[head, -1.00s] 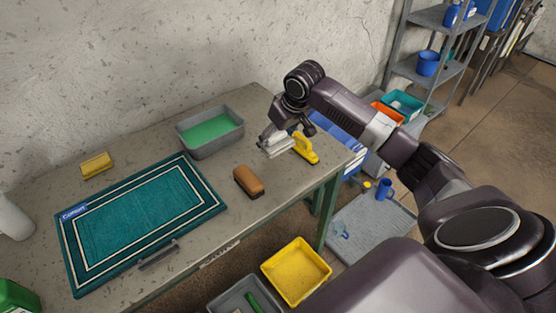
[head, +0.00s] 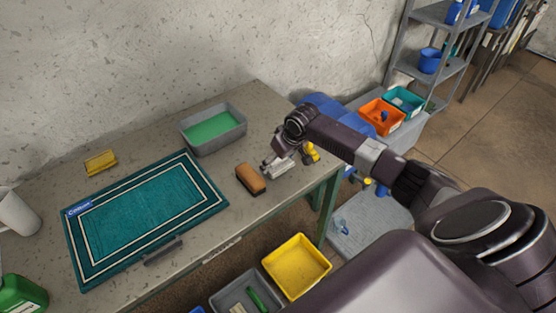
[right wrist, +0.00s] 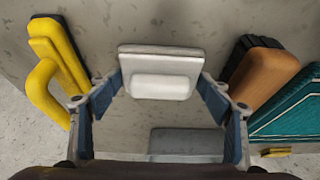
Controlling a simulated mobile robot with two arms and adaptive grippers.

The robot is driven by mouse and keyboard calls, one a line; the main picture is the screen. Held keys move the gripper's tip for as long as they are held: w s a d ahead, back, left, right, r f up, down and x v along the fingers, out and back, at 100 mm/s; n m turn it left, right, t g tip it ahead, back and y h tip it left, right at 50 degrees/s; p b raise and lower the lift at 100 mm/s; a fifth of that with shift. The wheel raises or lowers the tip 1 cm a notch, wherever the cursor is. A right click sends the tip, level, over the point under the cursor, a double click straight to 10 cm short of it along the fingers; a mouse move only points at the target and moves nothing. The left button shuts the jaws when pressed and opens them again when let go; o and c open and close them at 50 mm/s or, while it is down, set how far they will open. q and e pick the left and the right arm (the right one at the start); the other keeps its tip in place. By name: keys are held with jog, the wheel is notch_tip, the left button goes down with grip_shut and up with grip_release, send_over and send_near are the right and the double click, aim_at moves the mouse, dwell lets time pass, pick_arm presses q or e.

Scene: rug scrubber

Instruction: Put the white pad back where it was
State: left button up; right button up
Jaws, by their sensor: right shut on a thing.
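The white pad, a flat block with a raised grip, shows in the right wrist view (right wrist: 163,72) and in the head view (head: 283,170). My right gripper (head: 274,162) is shut on it, with a finger on each side in the right wrist view (right wrist: 162,82). The pad is over the table's right part, between the brown brush (head: 250,179) and the yellow-handled tool (head: 312,152). I cannot tell whether it touches the tabletop. My arm partly hides the yellow tool in the head view. My left gripper is not in view.
The grey tray with green inside (head: 213,130) stands behind the pad. The teal mat (head: 145,213) lies to the left, with a yellow sponge (head: 100,162) beyond it. The table's (head: 285,205) front edge is close to the pad. A yellow bin (head: 297,265) stands below.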

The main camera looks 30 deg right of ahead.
jog(key=shift+f, duration=0.1)
jog(key=o, duration=1.3)
jog(key=b+v, duration=0.1)
jog(key=v, duration=1.1)
